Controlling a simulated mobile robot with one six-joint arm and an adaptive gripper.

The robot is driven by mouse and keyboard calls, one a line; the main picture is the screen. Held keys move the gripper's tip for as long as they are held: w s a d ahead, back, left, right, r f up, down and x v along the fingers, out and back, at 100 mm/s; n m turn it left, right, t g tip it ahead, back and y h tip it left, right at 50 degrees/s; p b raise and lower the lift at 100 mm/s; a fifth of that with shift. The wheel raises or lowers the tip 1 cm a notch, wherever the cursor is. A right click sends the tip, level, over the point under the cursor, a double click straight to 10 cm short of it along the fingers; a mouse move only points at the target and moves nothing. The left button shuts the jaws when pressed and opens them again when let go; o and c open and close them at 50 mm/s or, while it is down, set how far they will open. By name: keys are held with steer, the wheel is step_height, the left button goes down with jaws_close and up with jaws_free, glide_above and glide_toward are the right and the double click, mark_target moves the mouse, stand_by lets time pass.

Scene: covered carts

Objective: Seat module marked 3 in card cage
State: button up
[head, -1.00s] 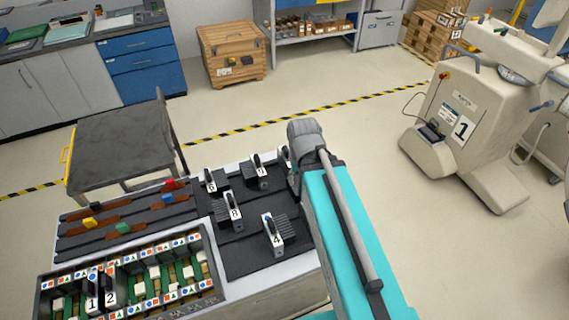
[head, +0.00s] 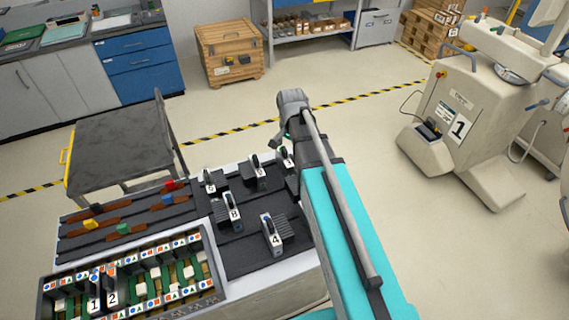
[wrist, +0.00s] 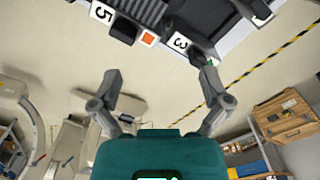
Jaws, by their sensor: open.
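The module marked 3 (wrist: 180,43) shows in the wrist view, its white label facing the camera, near the tip of my right-hand finger. My gripper (wrist: 158,78) is open and empty, its fingers spread short of the modules. In the head view my wrist covers part of that area; a partly hidden module (head: 285,158) stands beside it, its number unreadable. The card cage (head: 217,291) is at the lower left, with modules marked 1 (head: 94,304) and 2 (head: 112,298) standing in it and several coloured-symbol labels along its rails.
Modules marked 8 (head: 234,213) and 4 (head: 276,238) stand on the dark mat (head: 245,262); one marked 5 (wrist: 101,13) shows in the wrist view. Coloured blocks lie in the tray at left. A grey cart (head: 115,140) stands behind.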

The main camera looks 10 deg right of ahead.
mark_target(285, 149)
steer(key=w+r+m+p, duration=0.1)
steer(key=w+m, duration=0.6)
steer(key=w, duration=0.3)
steer(key=shift+r, duration=0.15)
step_height(285, 149, down, 9)
steer(key=b, duration=0.8)
steer(key=shift+r+b, duration=0.2)
steer(key=shift+b, duration=0.1)
steer(key=shift+f, duration=0.1)
steer(key=shift+d+f+b, duration=0.1)
steer(key=shift+f+b, duration=2.4)
steer(key=shift+b, duration=0.1)
jaws_close()
